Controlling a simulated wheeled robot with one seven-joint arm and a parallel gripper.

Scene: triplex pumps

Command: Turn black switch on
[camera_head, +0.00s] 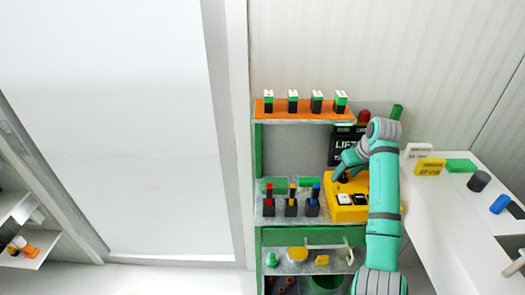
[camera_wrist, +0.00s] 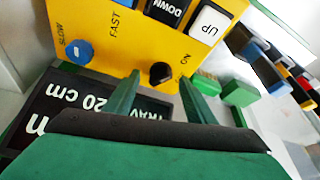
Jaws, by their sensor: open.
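The yellow control box (camera_head: 345,212) stands on the shelf in the head view, and its yellow panel (camera_wrist: 92,30) fills the top of the wrist view. The black switch (camera_wrist: 160,71) is a round knob on the panel's edge, next to the word ON. My gripper (camera_wrist: 159,80) is open, with one green finger on each side of the black switch. I cannot tell whether the fingers touch it. In the head view my gripper (camera_head: 343,174) is over the far part of the box, and the switch cannot be made out there.
On the panel are a blue knob (camera_wrist: 79,51) marked SLOW and FAST, a black DOWN button (camera_wrist: 165,10) and a white UP button (camera_wrist: 209,29). A black sign (camera_wrist: 75,105) lies close to my fingers. Red, yellow and blue-topped switches (camera_head: 291,201) stand left of the box.

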